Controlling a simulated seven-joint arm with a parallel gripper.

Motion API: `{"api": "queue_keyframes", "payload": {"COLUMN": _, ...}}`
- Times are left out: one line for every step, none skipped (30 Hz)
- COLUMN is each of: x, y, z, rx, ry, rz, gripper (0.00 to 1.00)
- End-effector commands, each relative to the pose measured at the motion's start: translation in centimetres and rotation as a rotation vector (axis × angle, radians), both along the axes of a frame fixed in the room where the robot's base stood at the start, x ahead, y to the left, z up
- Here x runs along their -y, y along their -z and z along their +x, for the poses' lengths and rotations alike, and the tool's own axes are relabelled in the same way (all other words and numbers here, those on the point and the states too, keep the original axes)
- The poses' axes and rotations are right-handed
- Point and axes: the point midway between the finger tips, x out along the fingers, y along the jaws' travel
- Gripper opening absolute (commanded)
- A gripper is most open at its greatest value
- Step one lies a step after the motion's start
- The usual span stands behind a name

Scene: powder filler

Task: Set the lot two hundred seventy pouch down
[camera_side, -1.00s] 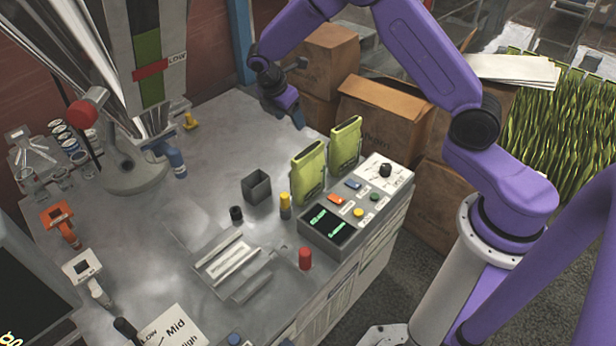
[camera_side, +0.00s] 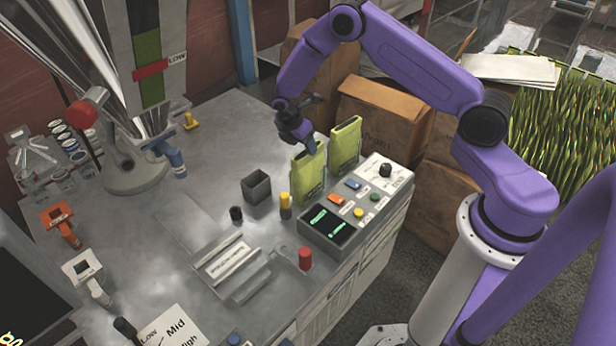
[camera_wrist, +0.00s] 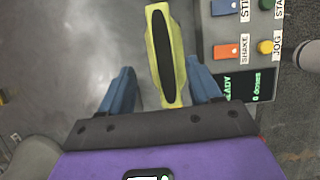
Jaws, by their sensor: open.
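Two yellow-green pouches stand upright on the bench beside the control panel: a left pouch (camera_side: 309,178) and a right pouch (camera_side: 344,146). No lot number is readable on either. My gripper (camera_side: 307,143) is at the top of the left pouch and partly hides its upper edge. In the wrist view my gripper (camera_wrist: 160,66) is open. One pouch (camera_wrist: 152,30) shows there with a dark open mouth, its lower part between the two blue fingers. The right finger is close to it and the left has a wider gap; contact is not clear.
The control panel (camera_side: 329,225) with buttons and a lit display lies right of the pouches. A dark square cup (camera_side: 257,187), a yellow post (camera_side: 285,205) and a red knob (camera_side: 305,259) stand nearby. A metal tray (camera_side: 228,257) is in front. Cardboard boxes (camera_side: 385,112) stand behind.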

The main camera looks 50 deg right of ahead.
Motion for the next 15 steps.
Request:
{"api": "queue_keyframes", "payload": {"x": 0.4, "y": 0.6, "z": -0.2, "rx": -0.004, "ry": 0.002, "rz": 0.0, "gripper": 0.63}}
{"api": "queue_keyframes", "payload": {"x": 0.5, "y": 1.0, "z": -0.4, "rx": -0.004, "ry": 0.001, "rz": 0.0, "gripper": 0.63}}
{"api": "queue_keyframes", "payload": {"x": 0.8, "y": 1.6, "z": -0.5, "rx": -0.004, "ry": 0.002, "rz": 0.0, "gripper": 0.63}}
{"api": "queue_keyframes", "payload": {"x": 1.0, "y": 2.0, "z": -0.6, "rx": -0.004, "ry": 0.002, "rz": -0.001, "gripper": 0.63}}
{"api": "queue_keyframes", "payload": {"x": 1.2, "y": 2.4, "z": -0.7, "rx": -0.004, "ry": 0.002, "rz": -0.001, "gripper": 0.63}}
{"api": "queue_keyframes", "payload": {"x": 1.3, "y": 2.8, "z": -0.7, "rx": -0.002, "ry": 0.001, "rz": 0.0, "gripper": 0.63}}
{"api": "queue_keyframes", "payload": {"x": 1.4, "y": 3.2, "z": -0.7, "rx": -0.003, "ry": 0.001, "rz": 0.001, "gripper": 0.63}}
{"api": "queue_keyframes", "payload": {"x": 1.5, "y": 3.5, "z": -0.7, "rx": -0.002, "ry": 0.001, "rz": 0.001, "gripper": 0.63}}
{"api": "queue_keyframes", "payload": {"x": 1.7, "y": 3.8, "z": -0.6, "rx": -0.002, "ry": 0.001, "rz": 0.001, "gripper": 0.63}}
{"api": "queue_keyframes", "payload": {"x": 1.7, "y": 4.0, "z": -0.6, "rx": -0.002, "ry": 0.001, "rz": 0.001, "gripper": 0.63}}
{"api": "queue_keyframes", "payload": {"x": 1.8, "y": 4.1, "z": -0.6, "rx": -0.002, "ry": 0.001, "rz": 0.001, "gripper": 0.63}}
{"api": "queue_keyframes", "payload": {"x": 1.8, "y": 4.2, "z": -0.6, "rx": -0.001, "ry": 0.0, "rz": 0.001, "gripper": 0.63}}
{"api": "queue_keyframes", "payload": {"x": 1.9, "y": 4.3, "z": -0.6, "rx": -0.001, "ry": 0.0, "rz": 0.001, "gripper": 0.63}}
{"api": "queue_keyframes", "payload": {"x": 1.9, "y": 4.3, "z": -0.6, "rx": -0.001, "ry": 0.0, "rz": 0.001, "gripper": 0.63}}
{"api": "queue_keyframes", "payload": {"x": 1.9, "y": 4.3, "z": -0.6, "rx": -0.001, "ry": 0.0, "rz": 0.001, "gripper": 0.63}}
